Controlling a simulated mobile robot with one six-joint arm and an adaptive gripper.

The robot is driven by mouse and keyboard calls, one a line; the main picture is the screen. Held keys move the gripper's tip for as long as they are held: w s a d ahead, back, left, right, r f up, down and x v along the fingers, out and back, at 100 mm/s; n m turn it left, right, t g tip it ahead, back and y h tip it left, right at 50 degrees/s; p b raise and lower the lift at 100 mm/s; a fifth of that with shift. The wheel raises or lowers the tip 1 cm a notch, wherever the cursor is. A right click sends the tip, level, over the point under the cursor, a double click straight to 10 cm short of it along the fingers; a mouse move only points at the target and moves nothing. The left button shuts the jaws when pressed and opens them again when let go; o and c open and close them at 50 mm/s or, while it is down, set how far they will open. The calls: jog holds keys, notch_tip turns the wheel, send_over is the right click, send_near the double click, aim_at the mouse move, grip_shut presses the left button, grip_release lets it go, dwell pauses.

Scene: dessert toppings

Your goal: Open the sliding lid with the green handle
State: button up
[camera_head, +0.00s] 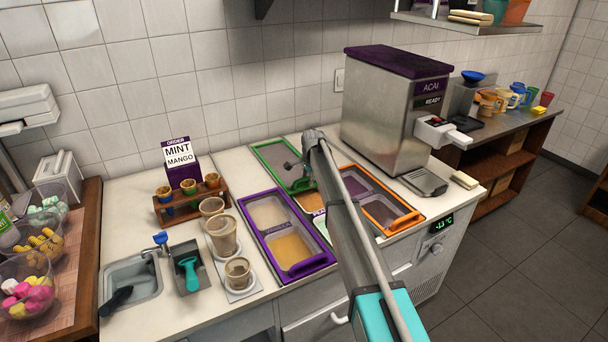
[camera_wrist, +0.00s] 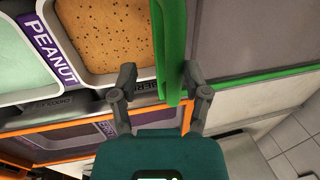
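The lid with the green handle is a grey panel in a green frame, seen in the head view (camera_head: 275,158) and at the upper right of the wrist view (camera_wrist: 245,38). Its green handle (camera_wrist: 172,45) runs down the middle of the wrist view. My gripper (camera_head: 303,178) is over the handle end of this lid. In the wrist view my gripper (camera_wrist: 159,82) has its two fingers apart, with the handle's lower end between them, close to the right finger. I cannot tell whether that finger touches it. A tan speckled topping (camera_wrist: 105,38) beside the handle is uncovered.
A purple-framed bin (camera_head: 253,242) lies left of my arm and an orange-framed bin (camera_head: 398,224) lies right of it. The acai machine (camera_head: 388,110) stands behind at the right. An order sign (camera_head: 180,158) and a cone rack (camera_head: 190,203) stand at the left.

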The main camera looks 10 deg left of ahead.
jog(key=s+d, duration=1.6)
jog(key=s, duration=0.4)
jog(key=shift+s, duration=0.35)
notch_tip(320, 180, up, 16)
jog(key=s+d+p, duration=0.2)
jog(key=p, duration=1.3)
jog(key=shift+s+f+p, duration=0.2)
jog(key=shift+p, duration=0.1)
dwell(1.1)
dwell(0.5)
jog(key=shift+w+f+b, duration=1.05)
jog(key=shift+f, duration=0.15)
